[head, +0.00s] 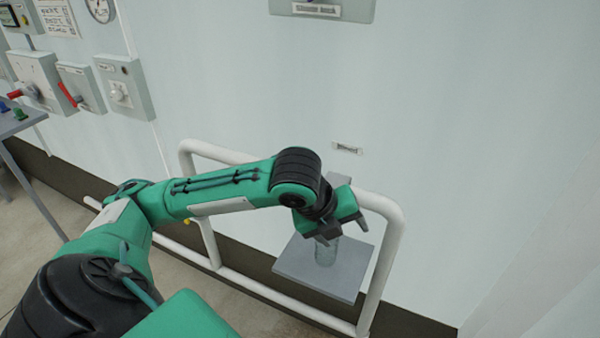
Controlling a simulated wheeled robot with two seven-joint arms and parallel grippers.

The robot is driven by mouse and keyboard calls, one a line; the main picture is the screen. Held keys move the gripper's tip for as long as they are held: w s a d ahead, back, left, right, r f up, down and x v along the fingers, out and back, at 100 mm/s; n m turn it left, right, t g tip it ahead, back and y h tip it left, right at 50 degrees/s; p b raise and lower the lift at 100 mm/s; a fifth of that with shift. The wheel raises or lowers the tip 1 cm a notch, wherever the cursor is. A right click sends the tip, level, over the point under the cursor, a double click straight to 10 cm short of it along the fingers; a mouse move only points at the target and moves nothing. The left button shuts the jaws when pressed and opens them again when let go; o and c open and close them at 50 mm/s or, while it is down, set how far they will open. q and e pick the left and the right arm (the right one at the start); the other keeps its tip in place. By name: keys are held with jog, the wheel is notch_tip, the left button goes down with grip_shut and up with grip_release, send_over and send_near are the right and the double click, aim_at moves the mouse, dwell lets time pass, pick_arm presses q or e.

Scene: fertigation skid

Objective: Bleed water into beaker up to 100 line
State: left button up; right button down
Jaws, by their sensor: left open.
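A clear beaker (327,252) stands on a grey square shelf (345,283) within the white pipe frame. Its top is partly hidden by my left gripper (340,232), and I cannot read its lines or tell its water level. The left arm reaches in from the left, and the gripper points down over the beaker with its jaws open. I cannot tell whether a finger touches the beaker. No bleed valve or outlet is clearly visible; the arm may cover it. My right gripper is out of view.
A white pipe rail (388,262) surrounds the shelf on the right and passes behind my arm. A grey table (22,122) stands at the left edge.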

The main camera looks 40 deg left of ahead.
pick_arm(q)
jog(key=s+a+r+m+y, duration=0.2)
jog(key=a+r+m, duration=0.3)
jog(key=a+r, duration=0.45)
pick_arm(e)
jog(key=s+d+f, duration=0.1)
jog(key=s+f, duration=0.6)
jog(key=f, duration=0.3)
pick_arm(q)
jog(key=d+b+x, duration=0.1)
jog(key=x, duration=1.2)
jog(key=shift+b, duration=0.3)
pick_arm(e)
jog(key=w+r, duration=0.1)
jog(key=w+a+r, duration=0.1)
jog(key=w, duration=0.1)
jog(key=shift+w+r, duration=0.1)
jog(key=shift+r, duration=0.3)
pick_arm(q)
jog(key=shift+w, duration=0.1)
jog(key=shift+c, duration=0.4)
jog(key=c, duration=0.9)
